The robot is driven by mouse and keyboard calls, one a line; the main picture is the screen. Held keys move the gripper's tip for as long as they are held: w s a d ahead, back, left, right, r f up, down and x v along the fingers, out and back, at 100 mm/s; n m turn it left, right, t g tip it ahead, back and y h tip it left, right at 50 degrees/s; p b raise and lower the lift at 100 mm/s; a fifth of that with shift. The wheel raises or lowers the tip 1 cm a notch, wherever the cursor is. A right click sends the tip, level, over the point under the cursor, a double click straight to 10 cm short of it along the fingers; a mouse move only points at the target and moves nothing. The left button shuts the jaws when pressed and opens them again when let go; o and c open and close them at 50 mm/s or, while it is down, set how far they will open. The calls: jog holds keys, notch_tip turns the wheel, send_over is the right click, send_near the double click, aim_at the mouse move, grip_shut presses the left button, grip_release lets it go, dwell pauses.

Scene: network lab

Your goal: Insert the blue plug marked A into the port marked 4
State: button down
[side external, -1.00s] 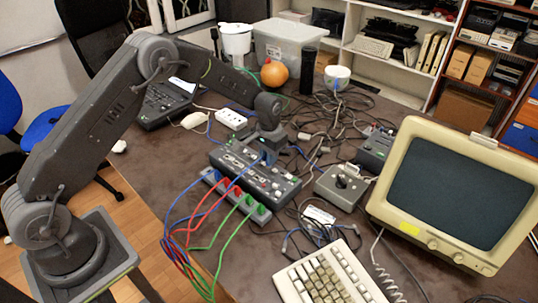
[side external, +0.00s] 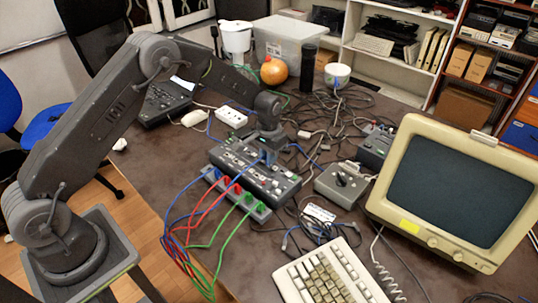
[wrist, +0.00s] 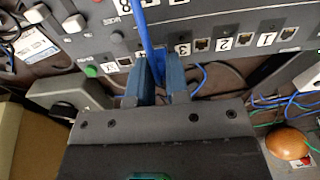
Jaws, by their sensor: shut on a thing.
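My gripper (wrist: 164,92) is shut on the blue plug (wrist: 160,62), which has a blue cable running up from it in the wrist view. The plug is at the port row of the grey switch box, between port 3 (wrist: 202,45) and a port at the left (wrist: 124,62). Port 4 is hidden behind the plug and fingers, so I cannot tell how deep the plug sits. The mark A is not visible. In the side external view my gripper (side external: 268,154) is low over the switch box (side external: 284,185).
Ports 2 (wrist: 245,39) and 1 (wrist: 286,34) look empty. A holder strip (side external: 262,215) with red and green plugs lies along the box's front; their cables hang over the table edge. A knobbed grey box (side external: 341,185), a keyboard (side external: 331,277) and a monitor (side external: 450,190) stand to the right.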

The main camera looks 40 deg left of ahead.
jog(key=shift+f, duration=0.3)
jog(key=c, duration=1)
grip_release()
jog(key=shift+c, duration=0.2)
jog(key=s+r+t, duration=0.1)
jog(key=s+r, duration=0.1)
jog(key=r, duration=0.9)
jog(key=s+r, duration=0.3)
jog(key=r, duration=0.7)
jog(key=s+d+r+t, duration=0.1)
jog(key=s+r+t, duration=0.1)
jog(key=s+r, duration=0.5)
jog(key=s+r+t, duration=0.1)
jog(key=s+r, duration=0.2)
jog(key=s, duration=0.8)
jog(key=s+f+t, duration=0.1)
jog(key=s+f, duration=0.1)
jog(key=s, duration=0.7)
jog(key=shift+s+d+f+t, duration=0.15)
jog(key=shift+s+d+t, duration=0.1)
jog(key=shift+d+t, duration=0.1)
